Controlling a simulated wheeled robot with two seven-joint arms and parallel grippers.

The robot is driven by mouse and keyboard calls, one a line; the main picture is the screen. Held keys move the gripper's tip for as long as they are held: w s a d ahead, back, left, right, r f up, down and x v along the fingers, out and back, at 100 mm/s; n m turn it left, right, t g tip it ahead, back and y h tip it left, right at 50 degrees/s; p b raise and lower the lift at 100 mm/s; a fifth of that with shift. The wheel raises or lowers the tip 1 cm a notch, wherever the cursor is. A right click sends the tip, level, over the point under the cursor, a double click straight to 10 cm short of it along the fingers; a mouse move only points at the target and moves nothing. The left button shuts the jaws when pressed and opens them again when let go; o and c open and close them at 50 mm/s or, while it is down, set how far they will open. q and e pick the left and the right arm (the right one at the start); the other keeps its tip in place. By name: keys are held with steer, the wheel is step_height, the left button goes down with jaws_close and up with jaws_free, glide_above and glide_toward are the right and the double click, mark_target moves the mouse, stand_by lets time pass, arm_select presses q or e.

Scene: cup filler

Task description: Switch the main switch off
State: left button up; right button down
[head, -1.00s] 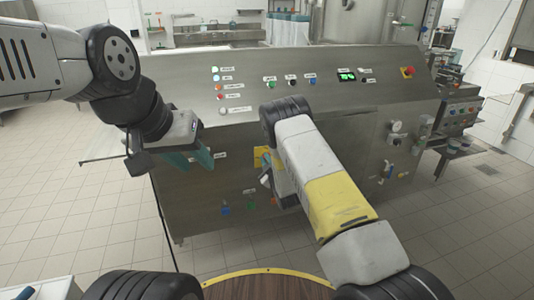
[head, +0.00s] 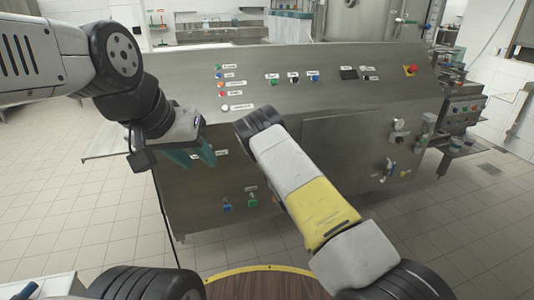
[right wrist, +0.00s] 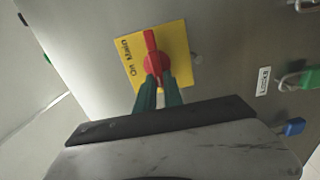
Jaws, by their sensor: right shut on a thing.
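The main switch (right wrist: 153,60) is a red rotary handle on a yellow plate (right wrist: 177,39) marked "Main" and "On". In the right wrist view, the teal fingers of my right gripper (right wrist: 158,84) are closed on the near end of the red handle. In the head view my right forearm and wrist hide the switch, its plate and the right gripper's fingers. My left gripper (head: 192,158) hangs at the left in front of the steel machine, its teal fingers apart and empty.
A round wooden top (head: 270,285) is in front of me.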

steer(key=shift+f+n, duration=0.15)
steer(key=shift+n, duration=0.15)
steer(key=c, duration=1.5)
jaws_free()
steer(key=shift+o, duration=0.2)
steer(key=shift+s, duration=0.1)
steer(key=v, duration=0.7)
steer(key=shift+s+d, duration=0.15)
steer(key=shift+s, duration=0.15)
